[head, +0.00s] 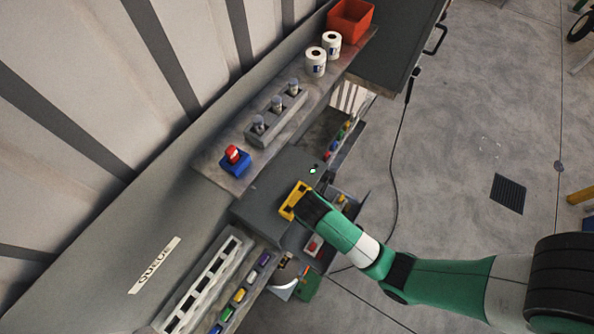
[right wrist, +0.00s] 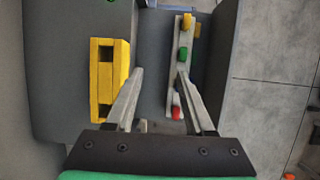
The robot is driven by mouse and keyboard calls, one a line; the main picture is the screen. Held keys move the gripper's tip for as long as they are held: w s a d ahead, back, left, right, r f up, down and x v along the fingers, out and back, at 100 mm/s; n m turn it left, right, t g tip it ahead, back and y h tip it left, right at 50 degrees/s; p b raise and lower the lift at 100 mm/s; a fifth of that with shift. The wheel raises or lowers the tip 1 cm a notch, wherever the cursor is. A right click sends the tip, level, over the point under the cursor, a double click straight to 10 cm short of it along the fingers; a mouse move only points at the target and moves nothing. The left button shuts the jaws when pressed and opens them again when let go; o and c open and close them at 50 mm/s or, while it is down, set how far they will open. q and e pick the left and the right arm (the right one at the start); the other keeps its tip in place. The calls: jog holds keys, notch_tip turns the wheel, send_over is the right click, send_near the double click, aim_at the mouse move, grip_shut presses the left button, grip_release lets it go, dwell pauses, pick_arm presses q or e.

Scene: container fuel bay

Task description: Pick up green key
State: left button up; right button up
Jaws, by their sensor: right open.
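Several coloured keys or plugs show, and I cannot tell for sure which one is the green key. In the right wrist view a small green piece (right wrist: 183,53) sits on a pale strip, between a yellow piece (right wrist: 187,20) and a red one (right wrist: 176,112). My right gripper (right wrist: 160,72) is open with nothing between its fingers; its right fingertip is near the strip, just below the green piece in the picture. In the head view this gripper (head: 312,208) is beside a yellow slotted block (head: 295,201), its fingers hard to make out. My left gripper is not in view.
The yellow block (right wrist: 108,78) is left of the fingers in the wrist view. In the head view a slotted rack (head: 203,286) and a row of coloured pieces (head: 239,295) are at lower left. A shelf holds white rolls (head: 316,62) and a red bin (head: 350,20). Open floor lies right.

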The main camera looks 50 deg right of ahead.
jog(key=shift+g, duration=0.4)
jog(key=s+d+f, duration=0.1)
jog(key=f, duration=0.1)
jog(key=s+d+f, duration=0.1)
jog(key=f, duration=0.2)
jog(key=s+d+f, duration=0.1)
jog(key=f, duration=0.2)
jog(key=shift+s+f, duration=0.1)
jog(key=shift+s, duration=0.1)
jog(key=x, duration=0.5)
jog(key=shift+s+d+b, duration=0.1)
jog(key=shift+s+b, duration=0.15)
jog(key=shift+b, duration=0.1)
grip_shut()
